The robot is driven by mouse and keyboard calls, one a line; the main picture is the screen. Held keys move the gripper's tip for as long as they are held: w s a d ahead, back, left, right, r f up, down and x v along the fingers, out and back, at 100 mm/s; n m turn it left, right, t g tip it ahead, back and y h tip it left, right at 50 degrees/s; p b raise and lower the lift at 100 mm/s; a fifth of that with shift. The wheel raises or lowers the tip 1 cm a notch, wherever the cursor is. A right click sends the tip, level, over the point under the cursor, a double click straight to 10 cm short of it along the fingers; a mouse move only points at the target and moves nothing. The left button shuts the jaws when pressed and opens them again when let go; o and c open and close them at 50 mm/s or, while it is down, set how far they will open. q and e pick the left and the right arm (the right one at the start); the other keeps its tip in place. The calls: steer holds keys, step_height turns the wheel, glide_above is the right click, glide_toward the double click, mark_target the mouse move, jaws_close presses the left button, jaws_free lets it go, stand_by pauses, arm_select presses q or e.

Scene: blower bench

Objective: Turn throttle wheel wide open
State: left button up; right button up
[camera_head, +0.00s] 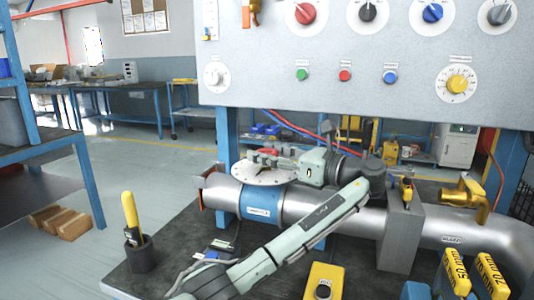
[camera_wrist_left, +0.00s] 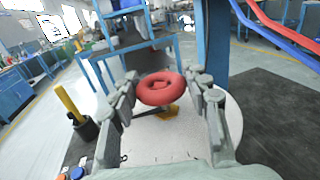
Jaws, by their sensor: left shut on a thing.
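The throttle wheel is a small red ring, seen between my left gripper's fingers in the left wrist view (camera_wrist_left: 160,90). Only a bit of its red shows in the head view (camera_head: 266,151), the fingers covering most of it. It sits above a round white plate (camera_head: 258,176) on the pipe. A yellow piece (camera_wrist_left: 169,111) shows just below the wheel. My left gripper (camera_head: 264,159) reaches in from the right above the plate and is shut on the wheel, with one finger on each side (camera_wrist_left: 162,88). My right gripper is in neither view.
The metal pipe (camera_head: 340,216) with a blue band (camera_head: 262,204) runs across the dark bench. A grey panel with knobs (camera_head: 330,75) hangs above. A grey block (camera_head: 399,240), a brass valve (camera_head: 466,199) and a dark cup with a yellow-handled tool (camera_head: 140,256) stand nearby.

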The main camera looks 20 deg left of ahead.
mark_target(295, 177)
arm_select(q)
steer(key=shift+f, duration=0.15)
steer(key=o, duration=1.2)
steer(key=v, duration=0.7)
steer(key=shift+s+d, duration=0.15)
steer(key=shift+d, duration=0.05)
